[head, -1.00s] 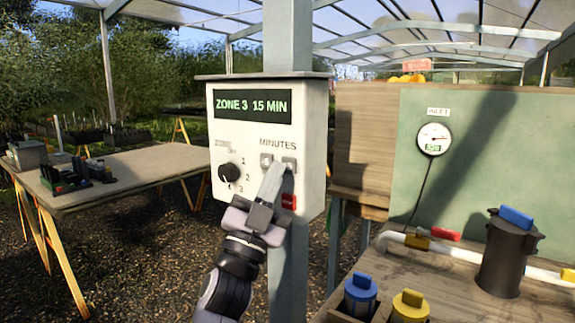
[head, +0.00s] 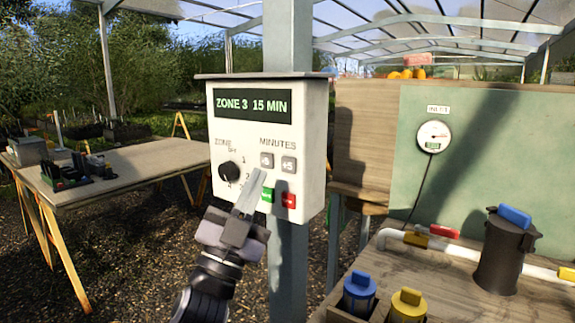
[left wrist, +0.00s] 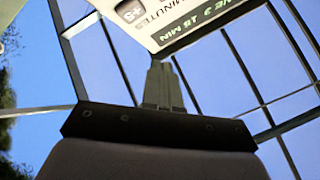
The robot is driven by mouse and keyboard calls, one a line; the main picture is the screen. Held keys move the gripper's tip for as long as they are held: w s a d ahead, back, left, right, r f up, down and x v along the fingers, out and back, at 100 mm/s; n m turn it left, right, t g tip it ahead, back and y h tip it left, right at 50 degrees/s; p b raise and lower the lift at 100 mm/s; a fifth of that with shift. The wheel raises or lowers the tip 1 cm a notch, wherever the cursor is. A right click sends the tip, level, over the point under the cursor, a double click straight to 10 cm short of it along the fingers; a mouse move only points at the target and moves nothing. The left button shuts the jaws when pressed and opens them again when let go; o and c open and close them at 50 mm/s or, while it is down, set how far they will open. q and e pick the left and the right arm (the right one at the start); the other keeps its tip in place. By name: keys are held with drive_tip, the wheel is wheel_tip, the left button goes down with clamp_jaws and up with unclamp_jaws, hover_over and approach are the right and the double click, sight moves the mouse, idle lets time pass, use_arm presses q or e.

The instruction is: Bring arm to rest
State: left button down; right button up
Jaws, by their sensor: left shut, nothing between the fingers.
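My left gripper (head: 251,191) is shut and empty. In the head view its fingertips are in front of the lower part of a white control box (head: 315,150), covering part of the dial's numbers. I cannot tell from the picture how wide the gap to the box is. The box's display (head: 252,104) reads "ZONE 3 15 MIN". In the left wrist view the closed fingers (left wrist: 161,75) point up toward the box (left wrist: 150,30), which shows from below with open sky around it. My right gripper is not in view.
The box hangs on a grey post (head: 287,250). A wooden bench (head: 130,170) with small trays stands at the left. At the right a workbench (head: 450,290) carries a dark filter housing (head: 500,255), a white pipe and blue- and yellow-capped tubes. Gravel floor lies between.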

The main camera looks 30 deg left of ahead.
use_arm(q)
drive_tip(key=shift+y, duration=0.3)
wheel_tip(320, 180, down, 24)
drive_tip(key=s+n+g+y, duration=0.3)
drive_tip(key=n+g, duration=0.4)
drive_tip(key=g, duration=0.5)
drive_tip(key=s+d+f+m+g+h, duration=0.1)
drive_tip(key=s+d+f+g+h, duration=0.15)
drive_tip(key=s+f+g, duration=0.5)
drive_tip(key=s+d+f+m+g+h, duration=0.15)
drive_tip(key=s+d+f+g, duration=0.25)
drive_tip(key=s+f, duration=0.65)
drive_tip(key=shift+w+d+f+t+h+p, duration=0.35)
drive_tip(key=shift+w+d+t+p, duration=0.15)
drive_tip(key=shift+w+t+p, duration=0.5)
drive_tip(key=shift+w+d+f+t+h+p, duration=0.3)
drive_tip(key=shift+w+d+t+h+p, duration=0.2)
drive_tip(key=shift+t+p, duration=0.55)
drive_tip(key=shift+w+d+f+t+h+p, duration=0.4)
drive_tip(key=shift+w+t+p, duration=0.35)
drive_tip(key=shift+t, duration=0.55)
drive_tip(key=shift+w, duration=0.15)
drive_tip(key=shift+r, duration=0.1)
